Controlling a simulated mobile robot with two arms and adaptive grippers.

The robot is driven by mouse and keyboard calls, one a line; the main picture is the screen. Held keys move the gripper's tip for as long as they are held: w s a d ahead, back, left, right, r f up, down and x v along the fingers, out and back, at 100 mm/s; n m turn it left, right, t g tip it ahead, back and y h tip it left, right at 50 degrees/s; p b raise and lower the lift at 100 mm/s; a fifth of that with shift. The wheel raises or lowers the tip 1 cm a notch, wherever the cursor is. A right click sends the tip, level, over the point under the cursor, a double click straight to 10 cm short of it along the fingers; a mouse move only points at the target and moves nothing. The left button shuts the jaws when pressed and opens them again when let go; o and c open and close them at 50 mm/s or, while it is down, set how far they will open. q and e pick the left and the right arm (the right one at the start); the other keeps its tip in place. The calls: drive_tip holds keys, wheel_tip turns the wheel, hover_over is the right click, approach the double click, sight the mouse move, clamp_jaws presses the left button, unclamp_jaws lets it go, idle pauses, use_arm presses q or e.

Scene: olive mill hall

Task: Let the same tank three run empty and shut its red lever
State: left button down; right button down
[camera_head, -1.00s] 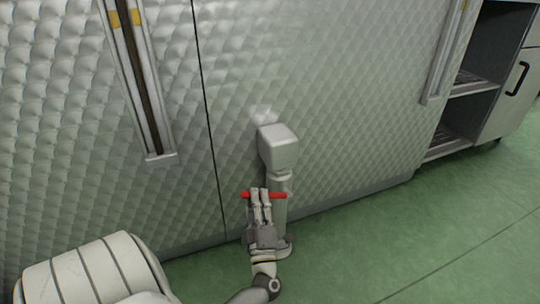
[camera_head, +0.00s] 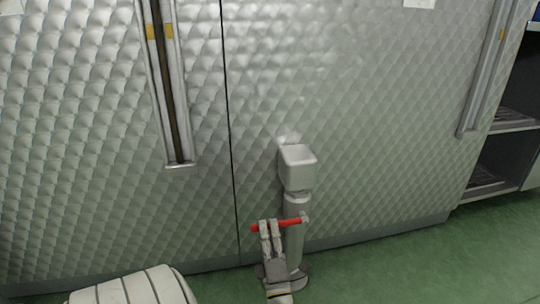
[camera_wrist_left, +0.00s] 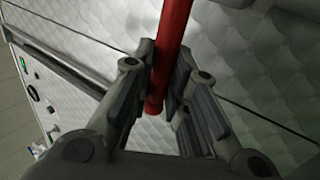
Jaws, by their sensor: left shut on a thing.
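The red lever (camera_head: 291,221) sits across a grey upright outlet pipe (camera_head: 294,244), low in front of a quilted steel tank front (camera_head: 370,130). It lies nearly level, its left end slightly lower. A grey box-shaped head (camera_head: 298,169) tops the pipe. My left gripper (camera_head: 270,226) is shut on the lever near its left end. In the left wrist view the lever also shows as a red bar (camera_wrist_left: 173,40) between the fingers. I see no liquid running. The pipe's foot is partly hidden by my gripper. My right gripper is not in view.
A sight gauge (camera_head: 178,110) with a yellow band hangs on the left tank front (camera_head: 80,120). Another gauge (camera_head: 485,75) is at the right. Dark open shelves (camera_head: 500,160) stand at the right edge. The green floor (camera_head: 400,270) is clear at front right.

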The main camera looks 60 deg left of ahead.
use_arm(q)
drive_tip(key=shift+f, duration=0.15)
drive_tip(key=c, duration=1.4)
unclamp_jaws()
wheel_tip(320, 180, up, 10)
drive_tip(key=shift+r, duration=0.1)
drive_tip(key=shift+s+d+f+b, duration=0.1)
drive_tip(key=shift+s+d+f, duration=0.55)
drive_tip(key=shift+s+d, duration=0.75)
drive_tip(key=shift+s+d+f+b, duration=0.1)
drive_tip(key=shift+s+d+f, duration=0.5)
drive_tip(key=shift+s+d, duration=0.8)
drive_tip(key=shift+s+d+f+b, duration=0.1)
drive_tip(key=shift+s+d+f, duration=0.55)
drive_tip(key=shift+s+d, duration=0.75)
drive_tip(key=shift+s+a, duration=0.1)
